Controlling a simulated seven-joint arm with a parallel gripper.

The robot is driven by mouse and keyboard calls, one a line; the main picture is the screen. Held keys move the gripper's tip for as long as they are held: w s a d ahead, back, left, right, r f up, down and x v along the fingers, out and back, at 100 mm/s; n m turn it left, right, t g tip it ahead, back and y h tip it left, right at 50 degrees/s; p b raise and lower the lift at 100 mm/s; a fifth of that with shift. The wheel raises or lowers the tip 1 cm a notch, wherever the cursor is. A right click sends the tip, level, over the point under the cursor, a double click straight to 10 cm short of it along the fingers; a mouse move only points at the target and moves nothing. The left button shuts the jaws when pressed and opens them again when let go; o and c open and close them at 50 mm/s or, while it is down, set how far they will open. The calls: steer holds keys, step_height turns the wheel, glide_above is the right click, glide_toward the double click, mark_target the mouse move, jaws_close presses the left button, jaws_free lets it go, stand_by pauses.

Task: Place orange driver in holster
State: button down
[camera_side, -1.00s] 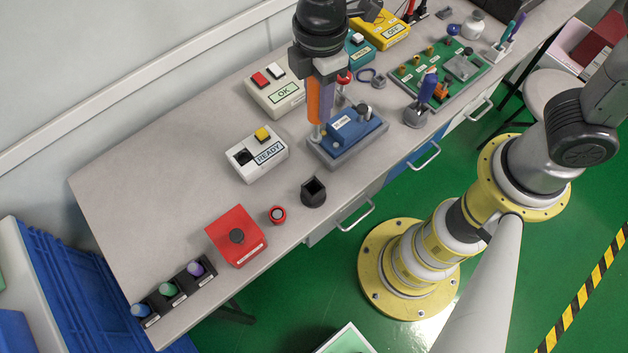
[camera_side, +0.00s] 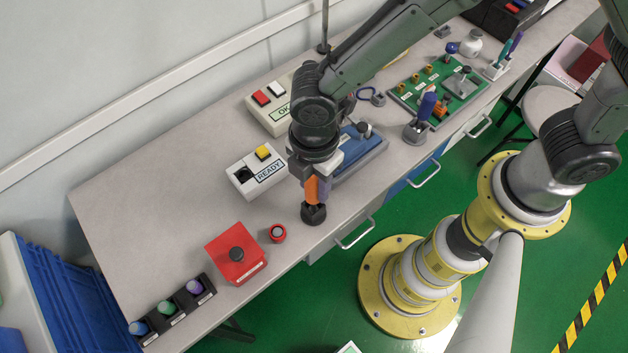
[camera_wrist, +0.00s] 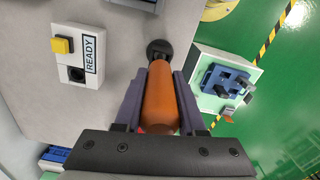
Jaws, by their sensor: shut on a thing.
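The orange driver (camera_side: 311,190) is upright in my gripper (camera_side: 318,186), with its orange handle between the fingers. In the wrist view the orange driver (camera_wrist: 160,98) lies between both fingers of my gripper (camera_wrist: 161,88), pointing away from the camera. The small black holster (camera_side: 314,214) stands near the table's front edge, directly below the driver. In the wrist view the holster (camera_wrist: 158,47) is in line with the driver's far end. The driver's shaft is hidden, so I cannot tell how far its tip is inside the holster.
The READY box (camera_side: 256,170) is left of my gripper and the blue fixture (camera_side: 358,150) is close on its right.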

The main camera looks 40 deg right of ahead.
steer(key=shift+f, duration=0.1)
steer(key=c, duration=0.5)
jaws_free()
steer(key=shift+f, duration=0.1)
step_height(320, 180, up, 12)
steer(key=shift+r, duration=0.25)
steer(key=d+r+m+t, duration=0.1)
steer(key=d+r+m, duration=0.2)
steer(key=d, duration=0.3)
steer(key=d+r+m+t+y, duration=0.1)
steer(key=d+r+m, duration=0.25)
steer(key=d, duration=0.25)
steer(key=d+r+m+t, duration=0.1)
steer(key=d+r+m, duration=0.2)
steer(key=d, duration=0.3)
steer(key=s+d+m+t+h, duration=0.1)
steer(key=s+d+m+t, duration=0.1)
steer(key=s+d+m, duration=0.7)
steer(key=shift+d+m+t, duration=0.3)
steer(key=shift+d+m, duration=0.35)
steer(key=shift+d, duration=0.25)
